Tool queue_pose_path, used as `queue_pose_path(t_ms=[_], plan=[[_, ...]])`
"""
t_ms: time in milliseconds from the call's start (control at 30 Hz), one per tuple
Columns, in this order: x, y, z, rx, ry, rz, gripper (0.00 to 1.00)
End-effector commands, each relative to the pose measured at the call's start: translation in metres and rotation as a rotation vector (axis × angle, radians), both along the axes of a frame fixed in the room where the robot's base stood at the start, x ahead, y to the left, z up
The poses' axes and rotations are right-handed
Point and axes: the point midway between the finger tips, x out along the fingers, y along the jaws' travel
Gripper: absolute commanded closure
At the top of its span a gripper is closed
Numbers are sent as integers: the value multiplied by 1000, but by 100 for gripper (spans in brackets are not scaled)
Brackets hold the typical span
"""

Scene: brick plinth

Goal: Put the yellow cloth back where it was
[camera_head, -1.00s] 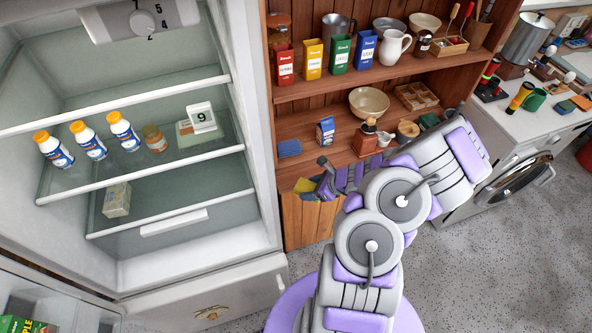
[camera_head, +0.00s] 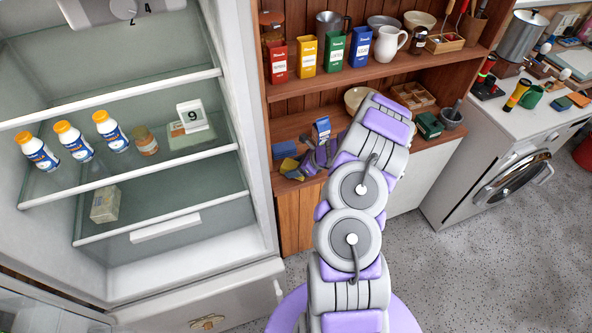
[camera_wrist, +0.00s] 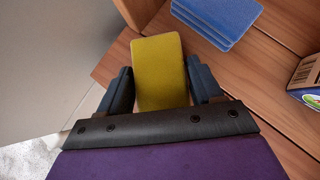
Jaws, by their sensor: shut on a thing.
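The yellow cloth (camera_wrist: 160,65) is a flat folded pad. My gripper (camera_wrist: 159,74) is shut on it, with one dark finger on each side, in the wrist view. In the head view the yellow cloth (camera_head: 290,165) shows at the front left of the cupboard's lower shelf, just in front of the blue cloths (camera_head: 285,150). My gripper (camera_head: 306,163) is partly hidden by its own wrist there. In the wrist view the blue cloths (camera_wrist: 222,14) lie stacked beyond the yellow cloth, apart from it. I cannot tell whether the yellow cloth touches the shelf.
A blue-and-white carton (camera_head: 321,128) stands right of the blue cloths. The open fridge (camera_head: 254,150) is close on the left. My arm covers part of the lower shelf (camera_wrist: 253,83). Bare wood lies between the cloths and the carton.

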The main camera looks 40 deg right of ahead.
Motion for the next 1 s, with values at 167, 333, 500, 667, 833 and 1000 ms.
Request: queue_pose_path(t_ms=[167, 333, 500, 667, 833, 1000], plan=[[0, 0, -9, 1, 0, -1, 69], [0, 0, -8, 0, 0, 0, 27], [0, 0, -8, -1, 0, -1, 11], [0, 0, -8, -1, 0, -1, 9], [-3, -2, -5, -1, -1, -1, 9], [-16, -11, 14, -3, -4, -4, 9]])
